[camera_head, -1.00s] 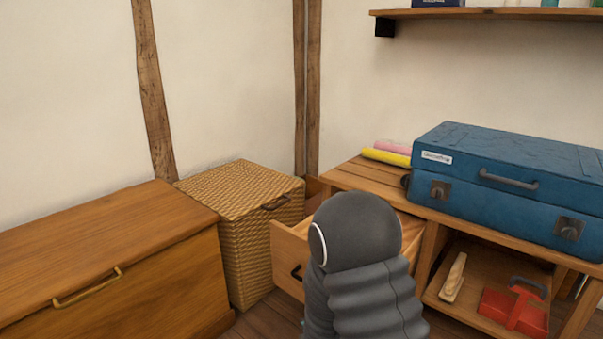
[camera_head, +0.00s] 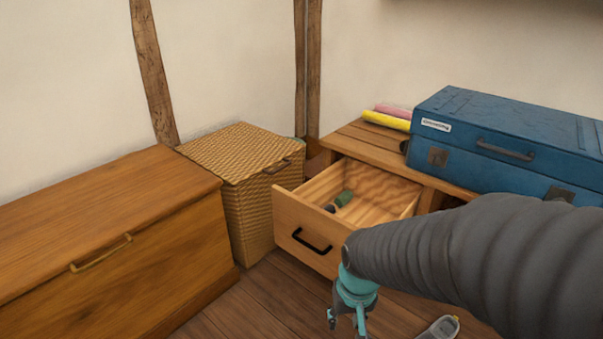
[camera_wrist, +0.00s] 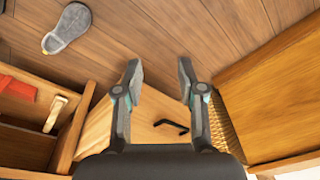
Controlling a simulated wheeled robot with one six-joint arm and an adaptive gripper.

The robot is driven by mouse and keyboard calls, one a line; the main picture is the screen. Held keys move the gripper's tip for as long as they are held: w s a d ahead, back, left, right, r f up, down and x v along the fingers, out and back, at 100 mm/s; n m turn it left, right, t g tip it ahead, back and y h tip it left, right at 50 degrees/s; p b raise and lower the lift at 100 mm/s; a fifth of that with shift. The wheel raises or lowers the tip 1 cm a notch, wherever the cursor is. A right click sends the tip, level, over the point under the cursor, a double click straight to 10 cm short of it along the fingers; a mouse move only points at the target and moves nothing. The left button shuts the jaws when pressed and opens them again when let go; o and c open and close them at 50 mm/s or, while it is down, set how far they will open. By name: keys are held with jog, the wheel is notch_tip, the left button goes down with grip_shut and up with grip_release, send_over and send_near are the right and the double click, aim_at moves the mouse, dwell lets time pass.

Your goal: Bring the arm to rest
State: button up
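My gripper (camera_wrist: 158,82) is open and empty in the wrist view, its two fingers spread apart above the drawer front and the floor. In the head view my gripper (camera_head: 347,318) hangs at the end of my grey-sleeved arm, low in front of the open drawer (camera_head: 291,225); its lower part is cut off by the picture edge. The drawer is pulled out and has a black handle (camera_head: 311,242). A green and dark object (camera_head: 340,201) lies inside it. The drawer's black handle also shows between and below my fingers in the wrist view (camera_wrist: 171,125).
A wooden chest (camera_head: 110,235) and a wicker hamper (camera_head: 235,160) stand to the left. A blue suitcase (camera_head: 500,150) and yellow and pink rolls (camera_head: 386,118) lie on the wooden unit. A grey shoe (camera_wrist: 68,27) lies on the floor. Other floor in view is clear.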

jog(key=s+d+r+t+p, duration=0.1)
jog(key=s+d+r, duration=0.1)
jog(key=r, duration=0.5)
jog(key=s+d+r+t+p, duration=0.2)
jog(key=r, duration=0.5)
jog(key=s+d+r+t+p, duration=0.1)
jog(key=s+d+r+p, duration=0.1)
jog(key=r, duration=0.5)
jog(key=shift+s+d+r+m+h, duration=0.3)
jog(key=shift+s+d+r+m, duration=0.05)
jog(key=shift+s+d+m, duration=0.1)
